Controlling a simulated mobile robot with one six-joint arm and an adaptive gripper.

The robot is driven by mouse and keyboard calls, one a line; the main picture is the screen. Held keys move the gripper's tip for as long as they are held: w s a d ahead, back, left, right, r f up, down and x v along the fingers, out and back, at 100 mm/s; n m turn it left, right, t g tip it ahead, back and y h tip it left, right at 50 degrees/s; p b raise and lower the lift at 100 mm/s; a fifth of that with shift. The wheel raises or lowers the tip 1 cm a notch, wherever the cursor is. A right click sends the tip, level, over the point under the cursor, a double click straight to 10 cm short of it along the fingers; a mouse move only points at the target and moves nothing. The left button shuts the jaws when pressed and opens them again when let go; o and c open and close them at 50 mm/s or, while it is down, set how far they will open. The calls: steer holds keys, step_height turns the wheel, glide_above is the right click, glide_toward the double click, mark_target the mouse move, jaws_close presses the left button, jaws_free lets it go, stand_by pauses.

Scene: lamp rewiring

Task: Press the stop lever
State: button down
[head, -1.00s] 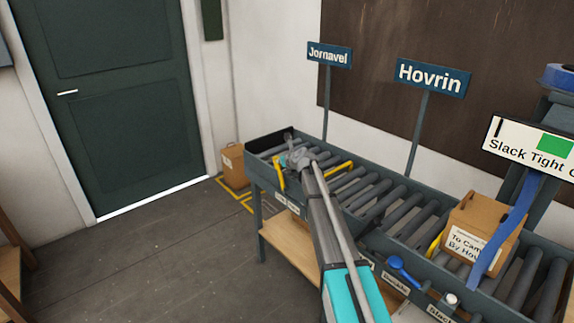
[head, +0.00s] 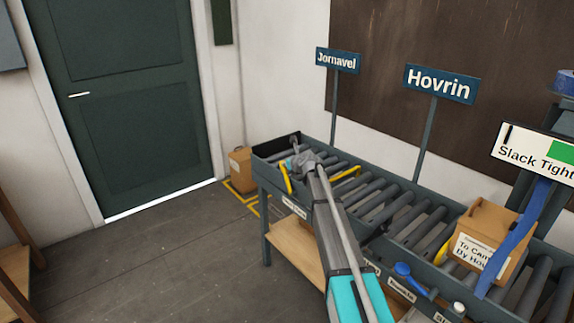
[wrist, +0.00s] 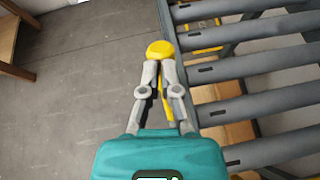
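A yellow lever (head: 286,178) stands at the near side of the roller conveyor's far-left end. In the wrist view its round yellow knob (wrist: 160,48) is right at my fingertips, and its yellow shaft shows below, between the fingers. I cannot read a label that names it the stop lever. My gripper (head: 299,161) is over the conveyor edge beside this lever. In the wrist view my gripper (wrist: 160,66) has its fingertips drawn together against or just behind the knob. Whether they touch it or grip it is unclear.
A blue-knobbed lever (head: 403,269) is on the conveyor's front edge farther right. A cardboard box (head: 489,233) sits on the rollers there. Signs for Jornavel (head: 337,61) and Hovrin (head: 442,84) stand behind. Another box (head: 241,169) is on the floor; the floor in front is clear.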

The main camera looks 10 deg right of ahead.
steer(key=s+d+r+p, duration=0.2)
steer(key=s+r+p, duration=0.4)
steer(key=r+p, duration=0.5)
steer(key=shift+s, duration=0.4)
steer(key=shift+d, duration=0.1)
stand_by(0.5)
steer(key=s+f+n+g+h, duration=0.1)
steer(key=s+f+n+g, duration=0.2)
steer(key=s+n, duration=0.7)
steer(key=s+d+f+n+g+h, duration=0.1)
steer(key=s+f+n+g+h, duration=0.1)
steer(key=s+n, duration=0.9)
steer(key=s+f+n+g+h, duration=0.2)
steer(key=s+f+n+g, duration=0.3)
steer(key=s, duration=1.7)
steer(key=n+g, duration=0.1)
steer(key=n, duration=0.4)
steer(key=shift+d+n, duration=0.35)
steer(key=shift+n, duration=0.05)
